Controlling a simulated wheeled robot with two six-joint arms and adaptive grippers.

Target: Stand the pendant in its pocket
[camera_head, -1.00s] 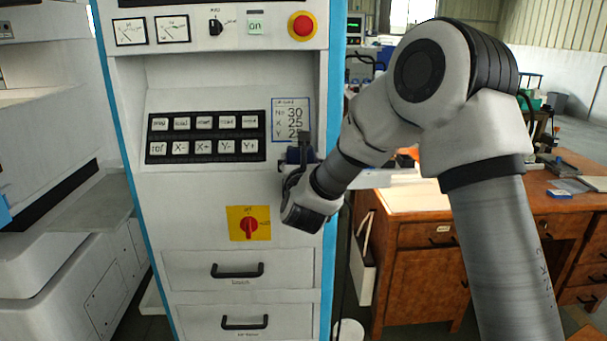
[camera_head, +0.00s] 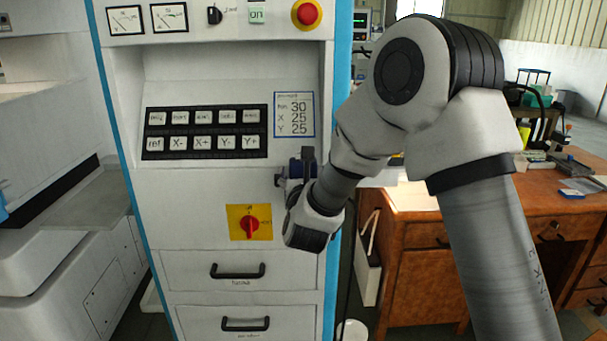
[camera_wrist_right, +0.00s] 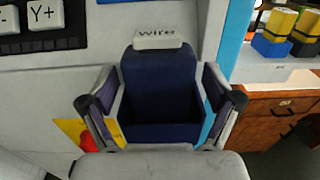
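A dark blue pocket (camera_wrist_right: 160,132) with a tall back plate and a "wire" label (camera_wrist_right: 158,38) is on the grey cabinet front in the right wrist view. Its inside looks dark and empty. My right gripper (camera_wrist_right: 158,95) is open, with one finger to each side of the pocket in that view. I cannot tell whether the fingers touch it. In the head view my right gripper (camera_head: 296,172) is at the cabinet's right side, below the number card, and largely hides the pocket. I cannot make out the pendant in either view. My left gripper is not in view.
The cabinet has a button panel (camera_head: 205,131), a red switch on a yellow plate (camera_head: 249,222), a red stop button (camera_head: 306,12) and drawers below. A wooden desk (camera_head: 420,215) stands to the right.

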